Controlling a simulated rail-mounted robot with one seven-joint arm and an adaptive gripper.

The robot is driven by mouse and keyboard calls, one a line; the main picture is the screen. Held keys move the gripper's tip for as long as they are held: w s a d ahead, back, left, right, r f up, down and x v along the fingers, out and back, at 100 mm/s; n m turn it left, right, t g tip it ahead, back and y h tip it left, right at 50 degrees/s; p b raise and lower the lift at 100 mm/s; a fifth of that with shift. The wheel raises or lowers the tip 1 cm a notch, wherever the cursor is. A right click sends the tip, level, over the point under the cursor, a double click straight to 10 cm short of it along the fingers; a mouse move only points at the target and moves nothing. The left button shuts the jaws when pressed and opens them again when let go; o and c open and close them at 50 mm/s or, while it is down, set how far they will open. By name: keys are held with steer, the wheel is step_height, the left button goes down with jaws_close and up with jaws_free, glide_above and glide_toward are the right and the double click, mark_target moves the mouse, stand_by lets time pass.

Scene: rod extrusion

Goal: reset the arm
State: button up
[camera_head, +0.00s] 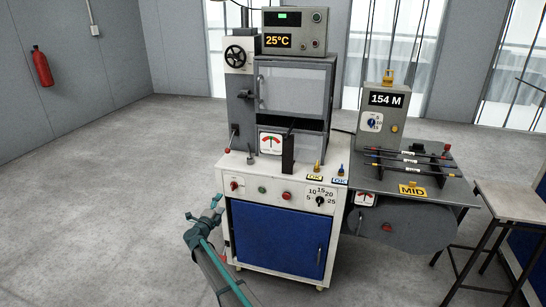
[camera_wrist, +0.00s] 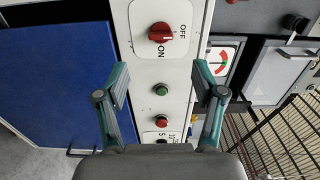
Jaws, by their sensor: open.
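My gripper (camera_head: 217,206) is at the left front of the machine in the head view, near the front panel's left end. In the wrist view my gripper (camera_wrist: 161,82) has its two teal-padded fingers spread wide apart, with nothing between them. Between the fingers the white control panel (camera_wrist: 145,85) shows behind, with a red OFF/ON rotary switch (camera_wrist: 160,33), a green button (camera_wrist: 161,89) and a red button (camera_wrist: 161,121). I see no contact between the fingers and the panel. My arm reaches up from the bottom of the head view.
The machine has a blue door (camera_head: 278,239) below its panel and a display box reading 25°C (camera_head: 295,32) on top. A grey side table (camera_head: 440,190) carries rods and a 154 M box (camera_head: 386,117). A stool (camera_head: 512,198) stands right. Floor at left is clear.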

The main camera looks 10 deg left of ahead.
steer(key=s+a+f+n+g+y, duration=0.4)
steer(key=s+a+n+y, duration=0.35)
steer(key=n+y, duration=0.3)
steer(key=s+d+f+n+g+h, duration=0.1)
steer(key=s+d+f+n+g, duration=0.35)
steer(key=s+d+f, duration=0.5)
steer(key=s+d+f+n+g+h, duration=0.2)
steer(key=s+d+f+n+g, duration=0.35)
steer(key=d+f, duration=0.6)
steer(key=s+d+f+g+h+p, duration=0.1)
steer(key=s+d+f+g+h, duration=0.2)
steer(key=s+d, duration=0.9)
steer(key=s+d+f+g+h, duration=0.3)
steer(key=s+d, duration=0.6)
steer(key=d, duration=0.7)
steer(key=s+d+r+m+g+p, duration=0.1)
steer(key=s+d+g, duration=0.3)
steer(key=s+d, duration=1.6)
steer(key=s+m, duration=0.1)
steer(key=s, duration=0.2)
steer(key=shift+d+g, duration=0.4)
